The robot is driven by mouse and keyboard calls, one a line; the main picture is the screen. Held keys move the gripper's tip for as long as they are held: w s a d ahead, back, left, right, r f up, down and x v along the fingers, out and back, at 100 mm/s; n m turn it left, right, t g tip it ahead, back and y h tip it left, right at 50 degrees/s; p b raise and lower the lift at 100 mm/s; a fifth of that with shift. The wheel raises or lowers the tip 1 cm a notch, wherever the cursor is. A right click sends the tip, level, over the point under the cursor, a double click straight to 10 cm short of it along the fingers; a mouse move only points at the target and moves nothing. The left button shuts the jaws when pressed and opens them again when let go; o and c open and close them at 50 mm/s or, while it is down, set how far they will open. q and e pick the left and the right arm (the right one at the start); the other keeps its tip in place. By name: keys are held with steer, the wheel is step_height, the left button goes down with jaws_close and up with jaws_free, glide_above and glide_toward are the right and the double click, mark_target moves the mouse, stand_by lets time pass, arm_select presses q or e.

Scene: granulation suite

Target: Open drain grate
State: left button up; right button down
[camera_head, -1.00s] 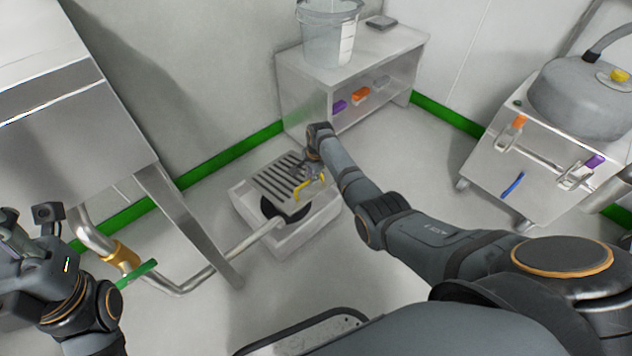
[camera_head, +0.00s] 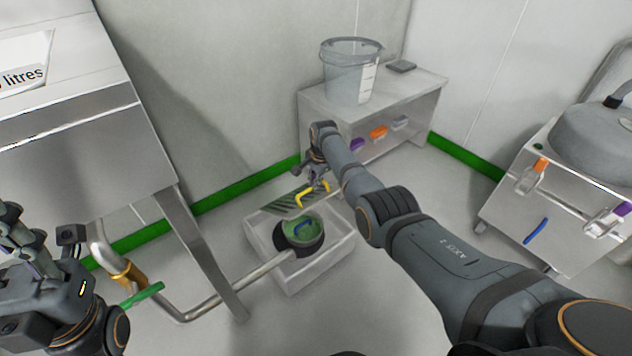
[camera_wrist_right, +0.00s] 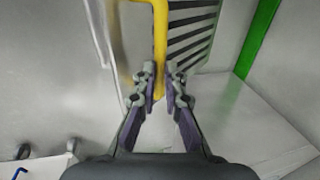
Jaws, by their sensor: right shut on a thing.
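The drain grate (camera_head: 283,203) is a slatted metal plate with a yellow handle (camera_head: 312,193), tilted up at the back of the drain box. In the right wrist view the yellow handle (camera_wrist_right: 160,45) runs between my fingers, with the dark slats (camera_wrist_right: 192,35) beyond. My right gripper (camera_wrist_right: 159,88) is shut on the handle; the head view shows it (camera_head: 316,178) above the box.
The pale drain box (camera_head: 325,257) sits on the floor. A bent metal pipe (camera_head: 215,303) with a green lever (camera_head: 142,295) runs into it beside a steel table leg (camera_head: 205,245). A shelf unit (camera_head: 420,85) with a clear bucket (camera_head: 350,75) stands behind; a steel cart (camera_head: 560,215) is right.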

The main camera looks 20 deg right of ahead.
steer(key=shift+a+f, duration=0.35)
steer(key=shift+f, duration=0.15)
steer(key=c, duration=1.7)
jaws_free()
steer(key=shift+f, duration=0.2)
steer(key=o, duration=0.3)
steer(key=shift+w+f, duration=0.25)
steer(key=shift+w, duration=0.1)
steer(key=shift+o, duration=0.2)
steer(key=shift+a+r, duration=0.1)
steer(key=shift+r, duration=0.05)
steer(key=shift+w, duration=0.1)
steer(key=shift+d+r, duration=0.1)
steer(key=shift+d, duration=0.15)
steer(key=shift+d+r, duration=0.1)
steer(key=shift+r, duration=0.5)
step_height(320, 180, up, 10)
steer(key=s, duration=0.2)
steer(key=shift+s+d+r, duration=0.2)
steer(key=shift+d, duration=0.05)
steer(key=shift+f, duration=0.1)
